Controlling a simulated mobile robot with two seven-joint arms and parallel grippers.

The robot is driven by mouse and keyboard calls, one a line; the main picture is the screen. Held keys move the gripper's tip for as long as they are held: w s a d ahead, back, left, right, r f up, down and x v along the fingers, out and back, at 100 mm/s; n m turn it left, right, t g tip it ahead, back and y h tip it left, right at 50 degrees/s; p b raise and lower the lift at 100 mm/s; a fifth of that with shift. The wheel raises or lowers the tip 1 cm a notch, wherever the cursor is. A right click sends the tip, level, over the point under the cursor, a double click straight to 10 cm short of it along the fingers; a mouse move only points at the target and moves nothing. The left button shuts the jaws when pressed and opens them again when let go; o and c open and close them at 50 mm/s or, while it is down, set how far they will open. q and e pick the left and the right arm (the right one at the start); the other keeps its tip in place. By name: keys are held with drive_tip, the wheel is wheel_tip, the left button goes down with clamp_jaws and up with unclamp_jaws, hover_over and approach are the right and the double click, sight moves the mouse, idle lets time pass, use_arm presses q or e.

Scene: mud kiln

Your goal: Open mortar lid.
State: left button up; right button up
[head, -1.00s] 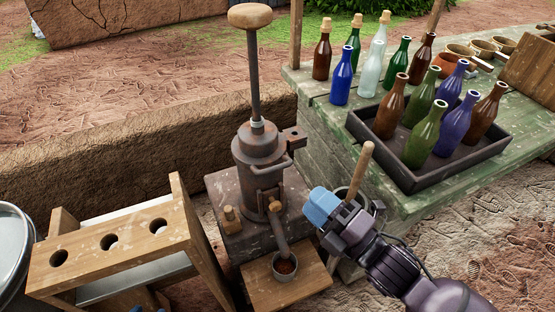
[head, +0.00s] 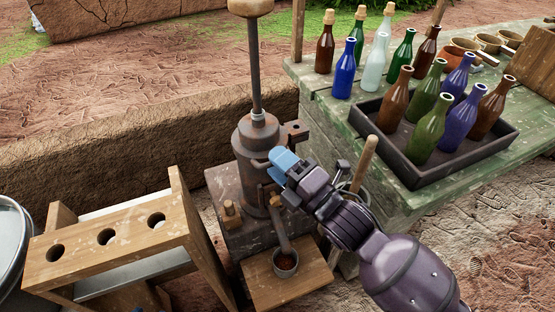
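The mortar (head: 256,137) is a dark, rusty metal cylinder on a stone block, with a tall rod (head: 254,70) topped by a wooden knob rising from its lid. A side bracket and a lower spout with a wooden knob show on it. My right gripper (head: 283,160), with blue fingertips, is at the right front of the mortar, by the handle on its upper side. The fingers cover that handle, so I cannot tell whether they touch or grip it, or how far apart they are. The lid looks closed.
A wooden rack (head: 105,237) with holes is at left. A green table (head: 330,108) at right carries bottles and a dark tray (head: 424,176). A wooden stick (head: 364,163) stands behind my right arm.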

drive_tip(key=shift+w+a+r, duration=0.1)
drive_tip(key=shift+w+a, duration=0.15)
drive_tip(key=shift+c, duration=0.3)
clamp_jaws()
